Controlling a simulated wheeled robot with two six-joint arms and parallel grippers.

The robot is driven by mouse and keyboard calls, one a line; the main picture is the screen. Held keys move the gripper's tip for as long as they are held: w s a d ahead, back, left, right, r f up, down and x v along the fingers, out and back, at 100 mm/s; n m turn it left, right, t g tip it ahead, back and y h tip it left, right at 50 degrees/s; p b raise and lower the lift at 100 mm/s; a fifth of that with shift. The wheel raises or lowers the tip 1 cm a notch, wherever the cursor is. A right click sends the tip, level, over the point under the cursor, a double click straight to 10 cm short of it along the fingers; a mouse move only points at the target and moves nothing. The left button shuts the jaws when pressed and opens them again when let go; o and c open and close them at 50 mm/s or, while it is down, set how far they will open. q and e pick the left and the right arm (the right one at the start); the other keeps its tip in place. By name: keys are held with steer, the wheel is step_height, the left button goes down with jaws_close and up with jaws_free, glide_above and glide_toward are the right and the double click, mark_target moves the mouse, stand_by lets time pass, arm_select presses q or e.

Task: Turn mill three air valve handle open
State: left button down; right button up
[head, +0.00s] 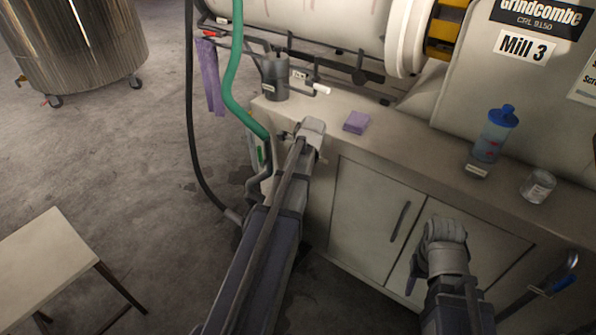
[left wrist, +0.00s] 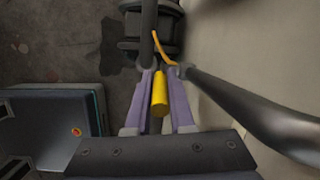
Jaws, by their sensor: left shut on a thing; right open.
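A yellow lever handle (left wrist: 160,97) shows in the left wrist view, next to a dark pipe (left wrist: 147,35). My left gripper (left wrist: 160,75) has its two purple-padded fingers on either side of the handle and is shut on it. In the head view my left arm reaches to the left end of the cabinet under the mill marked Mill 3 (head: 523,47); the handle and left fingers are hidden there. My right gripper (head: 443,232) is open in front of the cabinet doors. Its fingertips are hard to make out.
The cabinet top (head: 400,128) holds a purple block (head: 356,122), a blue-capped bottle (head: 493,135) and a clear jar (head: 537,186). A green hose (head: 231,80) and a black hose (head: 190,130) hang near my left arm.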

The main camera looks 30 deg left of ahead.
arm_select(q)
steer(key=shift+a+r+h, duration=0.1)
steer(key=shift+a+h, duration=0.3)
steer(key=shift+h, duration=0.3)
steer(key=shift+a+h+p, duration=0.2)
steer(key=shift+h+p, duration=0.1)
steer(key=shift+h, duration=0.5)
steer(key=c, duration=0.8)
jaws_free()
step_height(320, 180, up, 8)
steer(key=p, duration=0.8)
steer(key=shift+a, duration=0.1)
